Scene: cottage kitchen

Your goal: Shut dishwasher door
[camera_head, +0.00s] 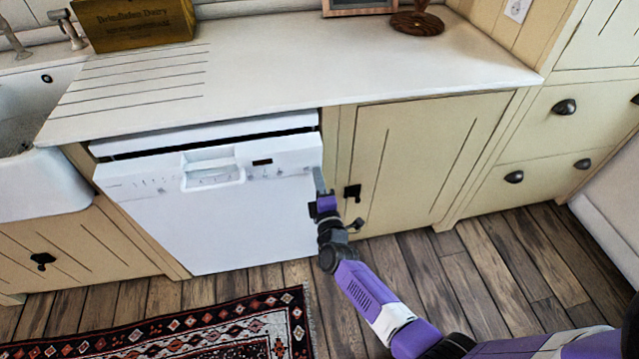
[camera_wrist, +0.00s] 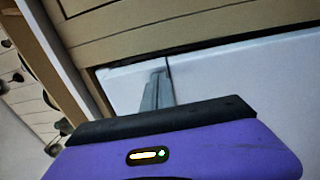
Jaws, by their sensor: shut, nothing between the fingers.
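The white dishwasher door (camera_head: 220,215) stands nearly upright under the counter in the head view. Its top edge is tilted slightly outward, with a dark gap (camera_head: 200,142) behind it. The handle recess and control panel (camera_head: 212,175) are along its upper part. My gripper (camera_head: 318,178) is at the door's upper right corner, its fingers shut and empty. It seems to touch or nearly touch the door front. In the wrist view the shut fingers (camera_wrist: 157,85) point at the white door surface (camera_wrist: 240,75).
A cream cabinet (camera_head: 420,160) with a dark latch (camera_head: 352,192) stands right of the dishwasher. A white sink (camera_head: 35,150) is at the left. The white countertop (camera_head: 300,65) overhangs the door. A patterned rug (camera_head: 190,330) lies on the wooden floor in front.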

